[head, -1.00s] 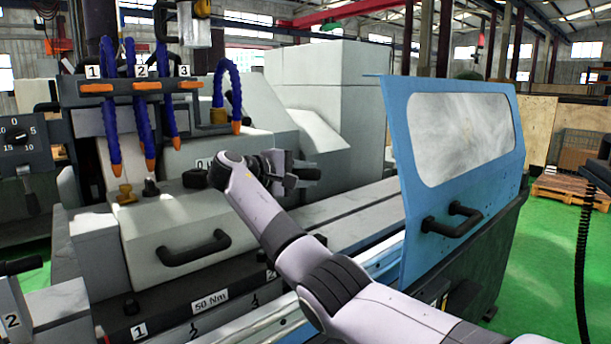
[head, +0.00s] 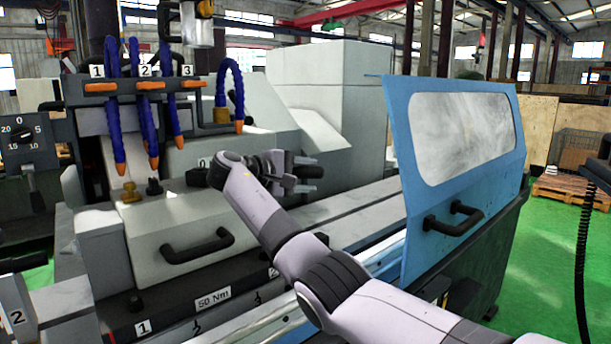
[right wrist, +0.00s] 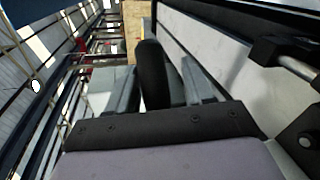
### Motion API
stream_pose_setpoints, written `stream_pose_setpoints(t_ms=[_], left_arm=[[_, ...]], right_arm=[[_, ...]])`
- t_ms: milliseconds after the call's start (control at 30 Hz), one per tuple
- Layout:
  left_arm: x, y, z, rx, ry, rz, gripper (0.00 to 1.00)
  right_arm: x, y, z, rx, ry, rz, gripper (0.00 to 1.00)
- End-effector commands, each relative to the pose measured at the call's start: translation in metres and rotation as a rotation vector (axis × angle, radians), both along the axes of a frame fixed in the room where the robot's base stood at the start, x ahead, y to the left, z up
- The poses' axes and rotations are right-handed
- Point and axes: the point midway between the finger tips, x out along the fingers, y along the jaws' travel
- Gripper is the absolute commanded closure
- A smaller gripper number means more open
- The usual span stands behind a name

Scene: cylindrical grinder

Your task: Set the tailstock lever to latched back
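My right gripper (head: 312,172) is over the machine bed, right of the pale housing, with its fingers apart. In the right wrist view, a black rounded bar (right wrist: 152,75) stands between the two grey fingers of this gripper (right wrist: 160,88). It looks like a lever grip, close to the left finger with a gap to the right one; I cannot tell whether it touches. In the head view a dark knob (head: 197,177) shows left of my wrist; whether it belongs to the tailstock lever is unclear, as my arm hides much there. My left gripper is out of view.
A pale housing with a black handle (head: 197,246) stands at the left, with blue coolant hoses (head: 148,110) above it. A blue guard door (head: 402,190) with a black handle (head: 453,218) stands right of my forearm. The bed (head: 350,208) between is clear.

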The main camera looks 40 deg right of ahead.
Motion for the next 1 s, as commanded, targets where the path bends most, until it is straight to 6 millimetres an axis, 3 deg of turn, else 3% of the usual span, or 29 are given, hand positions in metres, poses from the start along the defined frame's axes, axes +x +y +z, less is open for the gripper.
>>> stream_pose_setpoints(t_ms=[167, 600, 1000], left_arm=[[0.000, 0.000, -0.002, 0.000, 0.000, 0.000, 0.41], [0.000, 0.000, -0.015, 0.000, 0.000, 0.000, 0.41], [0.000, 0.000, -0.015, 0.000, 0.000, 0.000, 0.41]], right_arm=[[0.001, 0.006, 0.002, -0.001, -0.002, 0.001, 0.48], [0.004, 0.067, 0.015, -0.001, 0.000, 0.002, 0.48], [0.004, 0.071, 0.017, -0.001, 0.000, 0.000, 0.48]])
